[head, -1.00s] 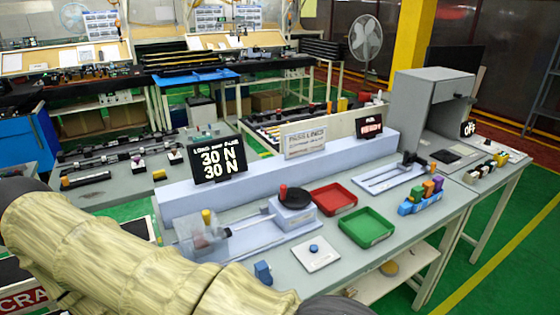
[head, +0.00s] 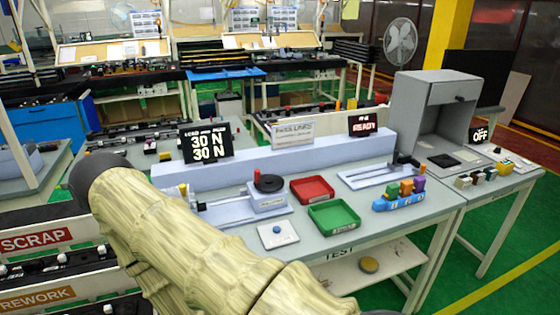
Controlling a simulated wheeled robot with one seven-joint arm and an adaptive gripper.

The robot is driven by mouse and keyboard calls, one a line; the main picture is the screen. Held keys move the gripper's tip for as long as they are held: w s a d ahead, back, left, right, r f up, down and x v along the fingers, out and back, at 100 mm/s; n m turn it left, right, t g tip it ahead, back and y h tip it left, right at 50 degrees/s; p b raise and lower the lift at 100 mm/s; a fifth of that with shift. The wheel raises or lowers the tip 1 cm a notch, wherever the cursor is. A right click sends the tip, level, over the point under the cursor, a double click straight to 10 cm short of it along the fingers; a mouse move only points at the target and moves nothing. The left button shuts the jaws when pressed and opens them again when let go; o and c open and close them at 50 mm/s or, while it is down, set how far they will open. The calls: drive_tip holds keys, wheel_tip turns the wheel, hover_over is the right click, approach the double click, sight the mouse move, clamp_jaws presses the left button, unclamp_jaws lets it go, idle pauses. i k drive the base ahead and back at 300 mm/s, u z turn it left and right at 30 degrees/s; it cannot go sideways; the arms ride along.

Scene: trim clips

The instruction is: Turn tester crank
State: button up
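The tester crank is a dark round disc (head: 270,184) on a grey-blue block (head: 268,202), with a small upright red knob (head: 257,173) at its back left edge. The block sits on the tester's pale rail plate (head: 230,211), whose left part is hidden behind my sleeved arm. A black display (head: 206,142) behind it reads 30 N on two lines. A smaller display (head: 363,124) to the right reads READY. My arm crosses the lower left, in front of the bench and apart from the crank in the picture. My gripper is not in view.
A red tray (head: 312,189) and a green tray (head: 334,216) stand right of the crank. A white plate with a blue button (head: 277,231) lies in front. A blue holder with coloured blocks (head: 399,202) stands farther right. SCRAP (head: 35,240) and REWORK (head: 37,300) racks are at left.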

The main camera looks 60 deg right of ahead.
sight(268, 183)
drive_tip(key=z, duration=1.3)
